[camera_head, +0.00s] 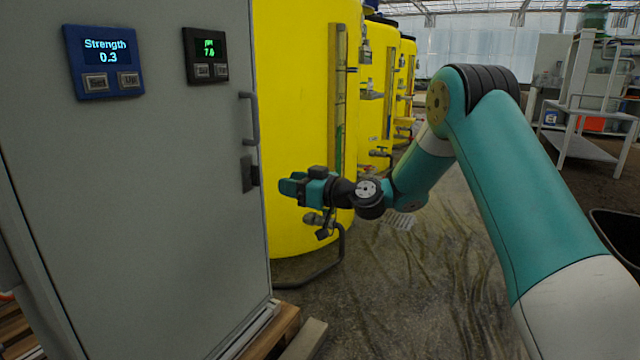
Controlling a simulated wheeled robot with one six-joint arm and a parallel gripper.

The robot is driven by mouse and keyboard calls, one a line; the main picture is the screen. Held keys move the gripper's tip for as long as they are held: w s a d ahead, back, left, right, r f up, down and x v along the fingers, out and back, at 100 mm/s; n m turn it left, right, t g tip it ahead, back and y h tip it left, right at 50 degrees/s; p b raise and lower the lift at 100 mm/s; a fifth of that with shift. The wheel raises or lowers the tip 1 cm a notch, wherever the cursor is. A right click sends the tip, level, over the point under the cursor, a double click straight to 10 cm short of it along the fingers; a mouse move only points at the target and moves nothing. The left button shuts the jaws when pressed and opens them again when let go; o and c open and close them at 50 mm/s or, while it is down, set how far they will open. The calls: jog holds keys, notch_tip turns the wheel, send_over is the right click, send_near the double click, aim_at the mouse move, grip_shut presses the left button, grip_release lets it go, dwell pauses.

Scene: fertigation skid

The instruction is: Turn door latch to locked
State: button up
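The grey cabinet door (150,200) fills the left of the view and looks closed. The door latch (249,173) is a small dark piece at the door's right edge, below a grey bar handle (252,118). Its turned position is too small to tell. My gripper (284,188) is just right of the latch and slightly lower in the picture, its teal fingers pointing left toward the door. A gap shows between the gripper and the latch, with nothing seen in the fingers. The finger opening is hard to make out from this side.
A blue display reading "Strength 0.3" (104,61) and a black pH display (206,55) sit on the door. Yellow tanks (290,90) with valves and pipes stand behind my gripper. A wooden pallet (272,330) lies under the cabinet. The floor (420,290) at centre is clear.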

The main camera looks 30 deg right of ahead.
jog(key=v, duration=0.7)
jog(key=shift+s+p, duration=0.15)
jog(key=shift+p, duration=0.25)
jog(key=s+a+r+n+g+p, duration=0.25)
jog(key=s+a+r+g, duration=0.2)
jog(key=s+a, duration=0.3)
jog(key=s+a+r+n+g+p, duration=0.1)
jog(key=s+a+r+g+p, duration=0.35)
jog(key=a, duration=0.45)
jog(key=s+d+r+m+g+h+p, duration=0.1)
jog(key=s+r+m+g+h+p, duration=0.15)
jog(key=s, duration=0.95)
jog(key=s+d+r+m+g+h+p, duration=0.1)
jog(key=s+g+h+p, duration=0.2)
jog(key=s, duration=0.8)
notch_tip(320, 180, up, 37)
jog(key=p, duration=3.6)
jog(key=shift+s+r+h, duration=0.15)
jog(key=shift+s+h, duration=0.05)
jog(key=shift+h, duration=0.25)
